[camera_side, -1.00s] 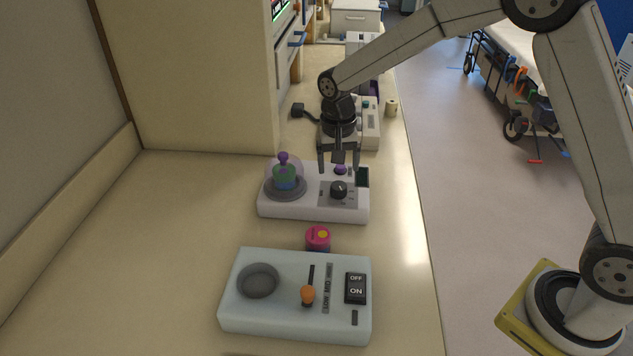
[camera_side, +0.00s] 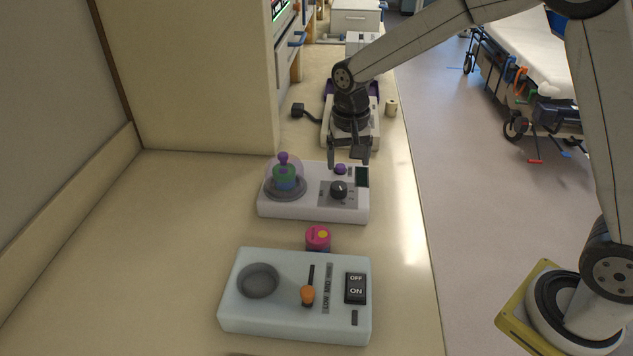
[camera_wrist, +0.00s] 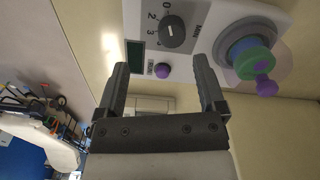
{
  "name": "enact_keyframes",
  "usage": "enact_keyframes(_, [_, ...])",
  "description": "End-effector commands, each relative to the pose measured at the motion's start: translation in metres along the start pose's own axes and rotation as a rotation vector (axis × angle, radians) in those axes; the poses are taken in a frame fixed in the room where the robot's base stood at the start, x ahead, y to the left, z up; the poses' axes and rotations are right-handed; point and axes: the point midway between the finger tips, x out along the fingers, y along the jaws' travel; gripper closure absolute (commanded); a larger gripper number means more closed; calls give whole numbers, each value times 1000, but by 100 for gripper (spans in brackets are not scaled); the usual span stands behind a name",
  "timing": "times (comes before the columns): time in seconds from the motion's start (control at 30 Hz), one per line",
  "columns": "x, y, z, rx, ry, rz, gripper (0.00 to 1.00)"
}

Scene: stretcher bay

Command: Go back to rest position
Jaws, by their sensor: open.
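My gripper (camera_side: 348,158) hangs over the counter in the side view, above the back edge of the white device with a dial (camera_side: 310,204). In the wrist view my gripper (camera_wrist: 165,85) has its two fingers spread apart with nothing between them. The device's dark dial (camera_wrist: 172,30) and purple button (camera_wrist: 162,71) show beyond the fingertips. A clear dome with a green and purple piece (camera_side: 285,177) stands on the left of this device. My gripper appears apart from the device, though the exact gap is hard to judge.
A pale box (camera_side: 290,325) with an orange-knobbed lever and a rocker switch lies at the front. A pink round item (camera_side: 318,238) stands between the devices. Another device stands behind my gripper. A tall cabinet (camera_side: 195,75) is at the left. The left counter (camera_side: 150,240) is clear.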

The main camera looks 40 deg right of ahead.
Motion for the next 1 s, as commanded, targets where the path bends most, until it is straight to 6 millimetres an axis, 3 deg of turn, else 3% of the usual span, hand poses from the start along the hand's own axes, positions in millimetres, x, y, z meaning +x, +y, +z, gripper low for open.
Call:
enact_keyframes(0.7, [21,96,111,-439,175,-81,11])
enact_keyframes(1.0, [26,111,132,-512,209,-83,11])
